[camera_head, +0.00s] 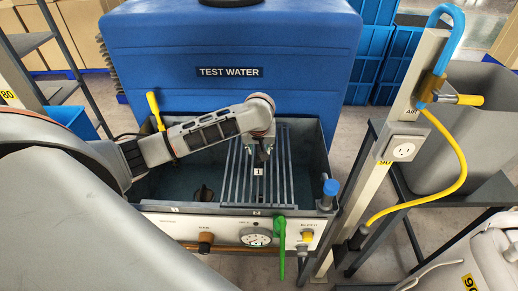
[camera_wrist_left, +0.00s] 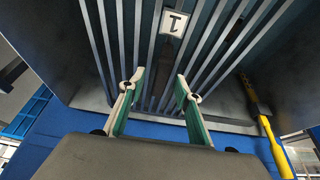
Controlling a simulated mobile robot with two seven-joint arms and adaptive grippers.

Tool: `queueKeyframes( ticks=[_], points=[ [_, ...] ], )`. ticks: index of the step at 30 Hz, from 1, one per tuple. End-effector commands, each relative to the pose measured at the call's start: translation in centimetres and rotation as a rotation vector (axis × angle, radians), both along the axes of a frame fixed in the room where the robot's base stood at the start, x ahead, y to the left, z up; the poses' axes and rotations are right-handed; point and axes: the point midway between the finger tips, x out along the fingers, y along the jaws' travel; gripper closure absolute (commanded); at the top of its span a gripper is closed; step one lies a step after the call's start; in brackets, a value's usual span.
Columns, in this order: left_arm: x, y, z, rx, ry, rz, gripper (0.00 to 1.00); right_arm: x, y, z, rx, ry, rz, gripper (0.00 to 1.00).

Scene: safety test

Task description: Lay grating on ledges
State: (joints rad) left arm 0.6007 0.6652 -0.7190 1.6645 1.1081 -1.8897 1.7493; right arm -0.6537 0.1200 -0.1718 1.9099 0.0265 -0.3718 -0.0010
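The grating (camera_head: 231,178) is a grey rack of parallel bars in the right half of an open grey tank (camera_head: 324,150), running from back to front. It carries a small white tag marked "1" (camera_head: 258,172). The grating (camera_wrist_left: 205,50) and tag (camera_wrist_left: 174,22) also fill the upper middle of the left wrist view. My left gripper (camera_head: 262,155) is over the grating in the head view. In the wrist view its two green-padded fingers (camera_wrist_left: 158,88) are apart, with grating bars beyond them. I cannot tell whether they touch it. The ledges are not clearly visible. My right gripper is not in view.
A blue "TEST WATER" tank (camera_head: 230,100) stands behind. The front panel (camera_head: 225,232) has a gauge, knobs and a green lever (camera_head: 280,245). A blue-capped fitting (camera_head: 330,192) is at the right corner. A post (camera_head: 372,165) with a yellow hose (camera_head: 458,180) stands right. A yellow handle (camera_head: 155,108) rises behind my left arm.

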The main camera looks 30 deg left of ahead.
Motion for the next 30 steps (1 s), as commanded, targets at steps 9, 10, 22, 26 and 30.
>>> queueKeyframes(
  ticks=[9,10,22,26,30],
  points=[
    [-0.3,-0.2,0.3,-0.002,0.004,-0.001,0.67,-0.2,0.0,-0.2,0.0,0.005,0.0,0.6],
    [-0.4,-0.2,0.6,-0.002,0.004,-0.001,0.67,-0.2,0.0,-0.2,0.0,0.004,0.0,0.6],
    [-2.7,-1.7,7.8,0.001,-0.002,-0.003,0.67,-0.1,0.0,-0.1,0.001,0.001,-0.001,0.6],
    [-3.4,-2.0,9.6,0.001,-0.003,-0.001,0.67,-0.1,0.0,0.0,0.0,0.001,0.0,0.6],
    [-3.8,-2.3,10.7,0.001,-0.001,-0.001,0.67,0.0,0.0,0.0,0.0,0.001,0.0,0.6]
  ],
)
